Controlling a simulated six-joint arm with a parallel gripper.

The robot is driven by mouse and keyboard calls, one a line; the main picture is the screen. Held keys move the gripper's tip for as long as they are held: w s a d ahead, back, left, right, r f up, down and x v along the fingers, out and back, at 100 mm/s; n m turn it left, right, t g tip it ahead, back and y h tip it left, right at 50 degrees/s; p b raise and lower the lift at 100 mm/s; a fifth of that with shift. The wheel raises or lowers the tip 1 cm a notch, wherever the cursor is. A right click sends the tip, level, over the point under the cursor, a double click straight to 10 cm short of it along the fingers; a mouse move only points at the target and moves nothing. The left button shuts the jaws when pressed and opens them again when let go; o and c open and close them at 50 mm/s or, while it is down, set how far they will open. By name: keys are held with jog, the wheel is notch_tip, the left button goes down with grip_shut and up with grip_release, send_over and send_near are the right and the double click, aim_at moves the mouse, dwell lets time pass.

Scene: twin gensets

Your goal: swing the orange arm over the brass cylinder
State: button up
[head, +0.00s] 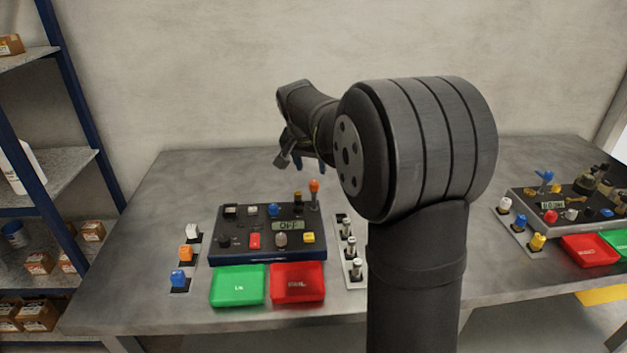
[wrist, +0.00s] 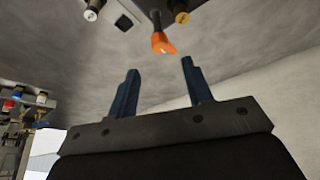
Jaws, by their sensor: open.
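The orange arm (head: 314,187) tops a dark post at the back right corner of the left genset panel; its orange end also shows in the wrist view (wrist: 162,43). The brass cylinder (head: 298,198) stands just left of it, dark-topped in the head view; it appears as a brass-coloured end in the wrist view (wrist: 181,17). The orange arm points away from the brass cylinder, beside it. My gripper (head: 303,163) is above and behind the panel, partly hidden by my arm. In the wrist view its blue fingers (wrist: 160,72) are apart and empty, with the orange end beyond them.
The left panel (head: 268,257) reads OFF and carries several knobs. Green (head: 238,287) and red (head: 298,283) trays lie in front. Silver-topped pegs (head: 349,247) stand right; coloured blocks (head: 186,253) stand left. A second panel (head: 577,208) is at the right.

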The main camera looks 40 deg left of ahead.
aim_at(314, 183)
jog(key=x, duration=0.7)
jog(key=shift+f, duration=0.1)
jog(key=c, duration=1)
